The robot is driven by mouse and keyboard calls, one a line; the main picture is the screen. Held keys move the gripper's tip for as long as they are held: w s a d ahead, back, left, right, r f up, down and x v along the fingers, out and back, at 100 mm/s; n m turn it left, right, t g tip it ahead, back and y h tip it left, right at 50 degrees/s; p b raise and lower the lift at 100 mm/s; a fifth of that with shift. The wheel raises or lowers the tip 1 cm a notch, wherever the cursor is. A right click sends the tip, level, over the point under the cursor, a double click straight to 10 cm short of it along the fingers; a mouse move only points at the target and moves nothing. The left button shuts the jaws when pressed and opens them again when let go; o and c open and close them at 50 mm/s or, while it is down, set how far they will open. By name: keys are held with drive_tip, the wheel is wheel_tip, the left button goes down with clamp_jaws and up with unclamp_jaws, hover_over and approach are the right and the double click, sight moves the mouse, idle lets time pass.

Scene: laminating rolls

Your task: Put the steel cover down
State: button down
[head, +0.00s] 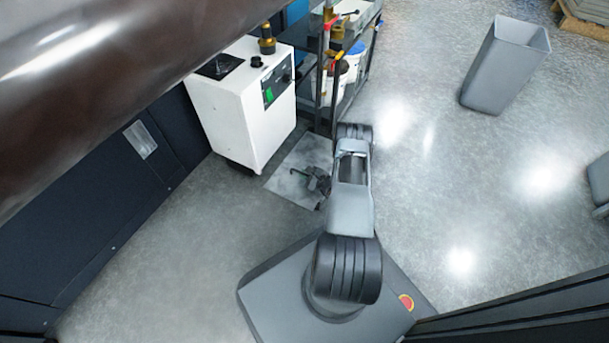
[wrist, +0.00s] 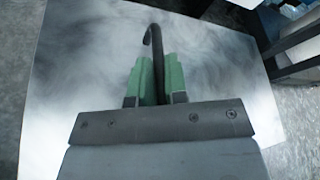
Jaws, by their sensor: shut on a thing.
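The steel cover (head: 285,182) is a flat, smudged grey plate in the head view, beside the white machine and under my gripper (head: 318,182). In the wrist view the cover (wrist: 75,60) fills most of the picture behind the fingers. My gripper (wrist: 153,82) has green finger pads shut on a dark hooked bar (wrist: 154,42), whose curved end sticks out past the fingertips. The bar's lower part is hidden by the gripper, and I cannot tell whether it joins the cover. Whether the cover touches the floor is also unclear.
A white wheeled machine (head: 240,105) stands just left of the cover. A dark shelf rack (head: 328,75) with buckets stands behind it. A grey bin (head: 505,65) is at the upper right. A large dark roll (head: 90,70) crosses the upper left.

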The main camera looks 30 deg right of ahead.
drive_tip(key=shift+f, duration=0.2)
drive_tip(key=c, duration=1.1)
unclamp_jaws()
drive_tip(key=shift+s, duration=0.1)
drive_tip(key=p+v, duration=0.5)
drive_tip(key=v, duration=0.8)
drive_tip(key=shift+s+r, duration=0.2)
drive_tip(key=shift+s, duration=0.1)
